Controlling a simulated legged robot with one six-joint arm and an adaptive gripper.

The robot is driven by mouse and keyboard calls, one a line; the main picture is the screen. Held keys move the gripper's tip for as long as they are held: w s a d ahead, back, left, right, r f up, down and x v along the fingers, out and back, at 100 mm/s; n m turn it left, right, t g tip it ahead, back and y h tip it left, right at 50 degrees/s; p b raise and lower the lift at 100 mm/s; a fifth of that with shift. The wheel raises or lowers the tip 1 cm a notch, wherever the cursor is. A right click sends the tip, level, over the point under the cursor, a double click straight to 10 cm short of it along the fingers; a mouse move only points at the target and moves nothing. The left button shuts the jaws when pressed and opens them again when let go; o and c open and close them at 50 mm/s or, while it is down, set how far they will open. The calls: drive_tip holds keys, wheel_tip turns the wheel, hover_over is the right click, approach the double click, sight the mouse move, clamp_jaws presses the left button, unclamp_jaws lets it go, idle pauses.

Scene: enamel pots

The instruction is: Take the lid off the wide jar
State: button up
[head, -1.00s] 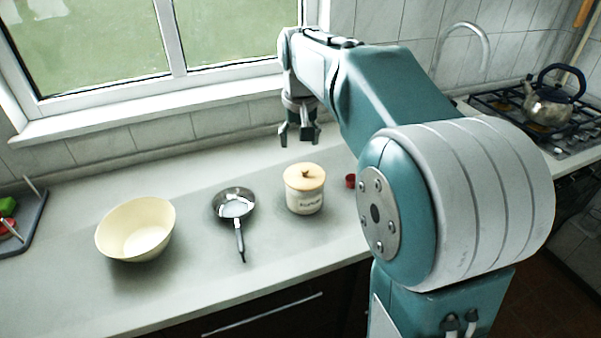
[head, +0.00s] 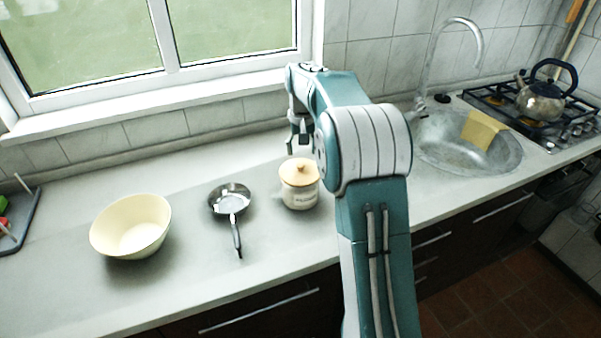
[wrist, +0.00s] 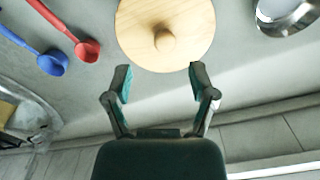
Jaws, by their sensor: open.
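The wide jar (head: 300,198) is cream with dark lettering and stands upright on the counter. Its round wooden lid (head: 299,172) with a small knob sits on top. In the wrist view the lid (wrist: 178,18) is seen from above, with its knob (wrist: 164,40) near the middle, cut off by the top edge. My gripper (head: 298,143) is behind and above the jar in the head view. In the wrist view my gripper (wrist: 158,82) is open and empty, its fingertips just short of the lid's near edge and apart from the knob.
A small pan (head: 231,200) and a cream bowl (head: 131,226) stand left of the jar. In the wrist view a red spoon (wrist: 86,48) and a blue spoon (wrist: 52,62) lie beside the lid. A sink (head: 480,150) and kettle (head: 541,100) are at right.

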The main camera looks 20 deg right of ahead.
sight(300, 164)
drive_tip(key=f, duration=0.2)
drive_tip(key=a+f, duration=0.1)
drive_tip(key=f, duration=0.1)
drive_tip(key=shift+s+f, duration=0.15)
drive_tip(key=shift+f, duration=0.2)
drive_tip(key=shift+d+f, duration=0.2)
drive_tip(key=shift+a, duration=0.1)
clamp_jaws()
